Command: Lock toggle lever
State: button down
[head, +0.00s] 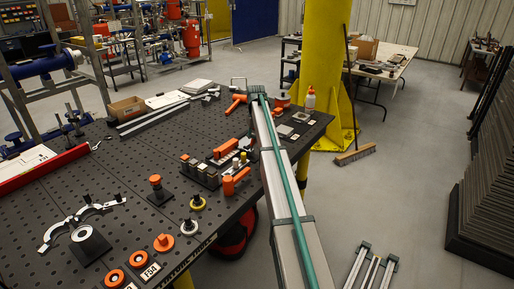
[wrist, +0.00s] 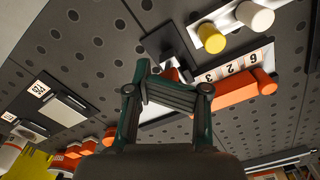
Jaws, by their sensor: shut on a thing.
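In the wrist view my gripper (wrist: 172,88) is over the black perforated table. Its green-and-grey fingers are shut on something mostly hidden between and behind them. A small dark reddish piece (wrist: 171,73) shows just past the fingers and seems to be part of the toggle lever; its shape and angle cannot be told. Beside it is a white strip with numbers (wrist: 228,68). An orange bar (wrist: 235,90) runs along the strip and passes behind the right finger. In the head view, a row of small dark blocks (head: 205,172) and orange handles (head: 236,180) sit near the table's right edge.
Yellow (wrist: 211,38) and white (wrist: 255,15) knobs stand close to the gripper. A white plate (wrist: 62,108) lies to the left. In the head view an orange-topped peg (head: 156,184) and a white bottle (head: 310,99) stand on the table. A yellow column (head: 325,70) rises behind.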

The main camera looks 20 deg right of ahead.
aim_at(250, 150)
jog(key=shift+r, duration=0.1)
dwell(0.3)
jog(key=shift+w, duration=0.15)
jog(key=shift+w+a, duration=0.15)
jog(key=shift+w, duration=0.15)
jog(key=shift+w+a, duration=0.65)
jog(key=shift+w, duration=0.3)
jog(key=shift+w+a+p, duration=0.35)
jog(key=shift+w+a, duration=0.2)
jog(key=shift+w, duration=0.3)
jog(key=shift+s, duration=0.1)
